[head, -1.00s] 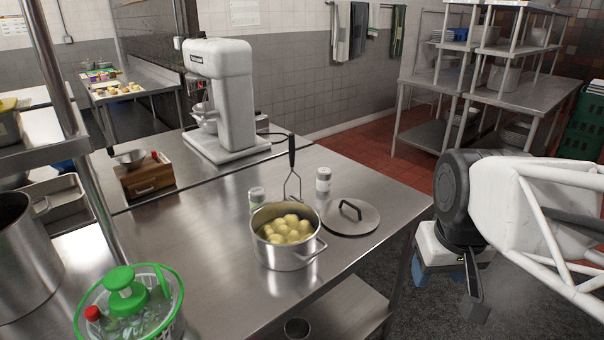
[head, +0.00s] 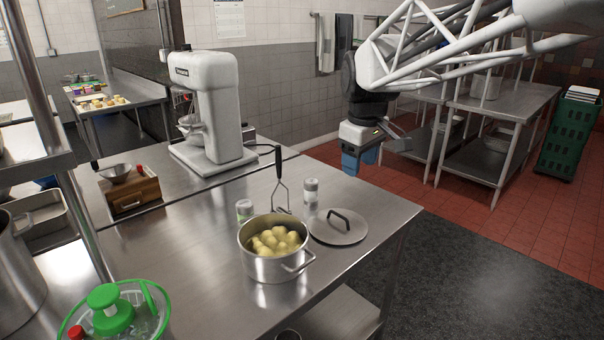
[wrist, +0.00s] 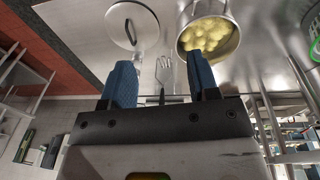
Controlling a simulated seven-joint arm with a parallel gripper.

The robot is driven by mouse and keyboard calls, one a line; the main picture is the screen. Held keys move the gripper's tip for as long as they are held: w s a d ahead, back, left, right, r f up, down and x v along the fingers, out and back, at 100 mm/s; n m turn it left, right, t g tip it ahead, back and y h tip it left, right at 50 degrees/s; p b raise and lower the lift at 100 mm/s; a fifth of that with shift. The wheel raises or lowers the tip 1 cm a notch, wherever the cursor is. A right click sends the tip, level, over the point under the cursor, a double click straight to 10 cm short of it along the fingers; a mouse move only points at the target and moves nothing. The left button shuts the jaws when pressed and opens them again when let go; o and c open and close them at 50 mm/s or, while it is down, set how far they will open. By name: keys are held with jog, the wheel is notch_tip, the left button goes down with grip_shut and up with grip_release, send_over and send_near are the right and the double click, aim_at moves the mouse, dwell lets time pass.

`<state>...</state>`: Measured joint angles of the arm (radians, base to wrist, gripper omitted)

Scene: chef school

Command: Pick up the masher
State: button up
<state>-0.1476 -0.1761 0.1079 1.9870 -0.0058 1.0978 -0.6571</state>
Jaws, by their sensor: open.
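The masher (head: 280,182) has a black handle and a wire head. In the head view it appears upright on the steel table, just behind the pot of potatoes (head: 268,262). In the wrist view the masher (wrist: 164,75) shows between my two blue fingers, farther off, with its handle partly hidden by the gripper body. My gripper (head: 352,162) is to the right of the masher and higher, past the table's right edge in the head view. In the wrist view my gripper (wrist: 163,85) is open with nothing between its fingers.
A lid (head: 338,228) lies right of the pot. A stand mixer (head: 212,105) is behind left. The table's front right is clear.

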jog(key=w+a+f+n, duration=0.1)
jog(key=w+a+n, duration=0.2)
jog(key=w+a, duration=0.4)
jog(key=w+a+f+n+g, duration=0.1)
jog(key=w+a+n, duration=0.3)
jog(key=w, duration=0.9)
jog(key=w+a+f+n, duration=0.3)
jog(key=w+a+n, duration=0.1)
jog(key=w+a, duration=0.6)
jog(key=shift+a, duration=0.3)
jog(key=shift+f, duration=0.1)
jog(key=shift+f, duration=1.25)
send_over(279, 176)
jog(key=w, duration=0.1)
jog(key=shift+w+a+f, duration=0.1)
jog(key=shift+a+f, duration=0.05)
jog(key=shift+f, duration=2.5)
jog(key=c, duration=1)
jog(key=shift+r, duration=0.15)
